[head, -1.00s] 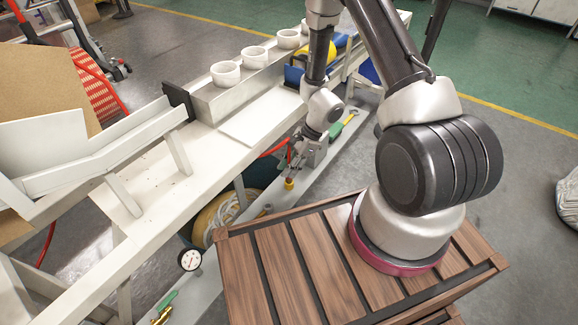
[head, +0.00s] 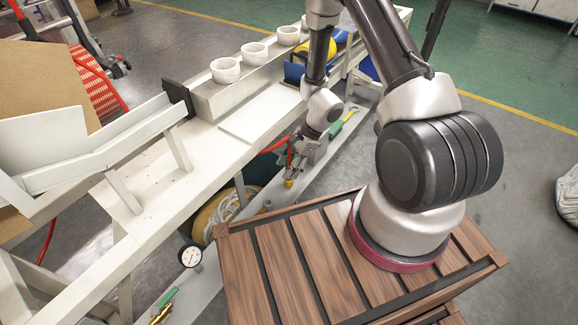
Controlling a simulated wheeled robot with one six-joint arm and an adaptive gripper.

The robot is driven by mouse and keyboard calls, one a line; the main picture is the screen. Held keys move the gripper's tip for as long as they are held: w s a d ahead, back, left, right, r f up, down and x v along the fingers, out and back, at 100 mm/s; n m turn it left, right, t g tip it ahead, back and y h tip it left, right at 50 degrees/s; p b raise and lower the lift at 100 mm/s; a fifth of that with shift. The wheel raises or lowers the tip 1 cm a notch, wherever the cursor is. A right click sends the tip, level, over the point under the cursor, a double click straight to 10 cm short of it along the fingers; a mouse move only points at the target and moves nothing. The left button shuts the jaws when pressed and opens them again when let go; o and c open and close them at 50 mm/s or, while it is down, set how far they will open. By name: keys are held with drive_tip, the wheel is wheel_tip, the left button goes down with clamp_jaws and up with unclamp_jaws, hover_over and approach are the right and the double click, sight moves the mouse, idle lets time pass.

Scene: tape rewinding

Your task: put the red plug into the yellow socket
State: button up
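My gripper (head: 292,172) points down in the gap between the long cream bench and my wooden-slatted base. A small yellow piece (head: 289,183), which looks like the yellow socket, sits right at its fingertips, partly covered by them. A thin red piece (head: 290,152), which may be the red plug or its hose, shows along the gripper's left side, just above the yellow piece. The fingers are too small and overlapped to tell whether they are open or shut on it. I cannot tell whether red and yellow parts touch.
The cream bench (head: 150,220) runs diagonally on the left, with white cups (head: 225,71) on a raised ledge. A round gauge (head: 190,256) and a coiled pale hose (head: 218,208) are below it. A green-and-yellow tool (head: 342,122) lies on the lower shelf.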

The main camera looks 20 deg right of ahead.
drive_tip(key=shift+r, duration=0.1)
drive_tip(key=v, duration=1.2)
